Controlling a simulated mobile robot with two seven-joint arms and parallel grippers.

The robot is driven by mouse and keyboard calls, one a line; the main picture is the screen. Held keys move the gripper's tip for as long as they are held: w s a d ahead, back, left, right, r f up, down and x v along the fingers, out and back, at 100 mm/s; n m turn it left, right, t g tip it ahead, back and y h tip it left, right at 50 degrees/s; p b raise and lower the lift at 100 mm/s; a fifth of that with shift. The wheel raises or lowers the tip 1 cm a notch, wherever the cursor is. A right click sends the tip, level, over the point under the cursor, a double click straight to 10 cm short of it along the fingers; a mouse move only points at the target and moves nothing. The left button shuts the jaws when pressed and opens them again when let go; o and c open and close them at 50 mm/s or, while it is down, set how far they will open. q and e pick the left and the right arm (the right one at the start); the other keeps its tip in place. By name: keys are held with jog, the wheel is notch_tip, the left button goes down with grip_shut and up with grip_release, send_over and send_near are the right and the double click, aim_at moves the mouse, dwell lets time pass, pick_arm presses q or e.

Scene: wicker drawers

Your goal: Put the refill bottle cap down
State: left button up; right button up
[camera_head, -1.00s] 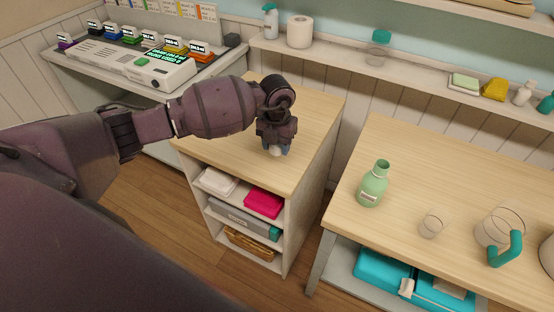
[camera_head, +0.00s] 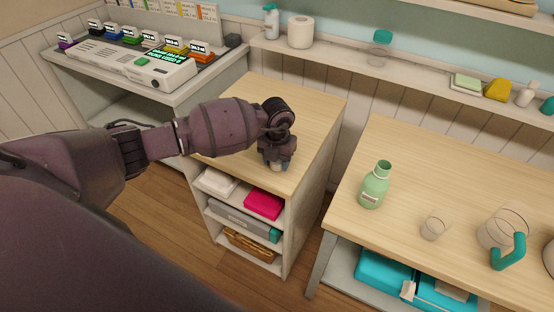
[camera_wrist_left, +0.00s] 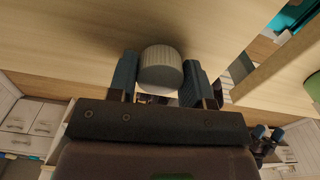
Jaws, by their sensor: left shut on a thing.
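The refill bottle cap (camera_wrist_left: 160,68) is a pale, ribbed round cap. It sits between the two blue-grey fingers of my left gripper (camera_wrist_left: 159,78) in the left wrist view. In the head view my left gripper (camera_head: 276,164) is over the front part of the small cabinet's wooden top, pointing down, and only a pale bit of the cap shows below it. I cannot tell whether the cap touches the top. A green bottle (camera_head: 374,186) with an open neck stands upright on the right table. What looks like my right gripper (camera_wrist_left: 268,133) shows small and dark in the wrist view.
The cabinet top (camera_head: 310,112) is clear around the gripper. The right table (camera_head: 400,145) holds a small glass (camera_head: 433,228) and a jug with a teal handle (camera_head: 507,250). A gap separates cabinet and table. A wall shelf (camera_head: 340,52) runs behind.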

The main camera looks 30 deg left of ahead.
pick_arm(q)
jog(key=shift+f, duration=0.4)
jog(key=o, duration=1)
jog(key=shift+r, duration=0.1)
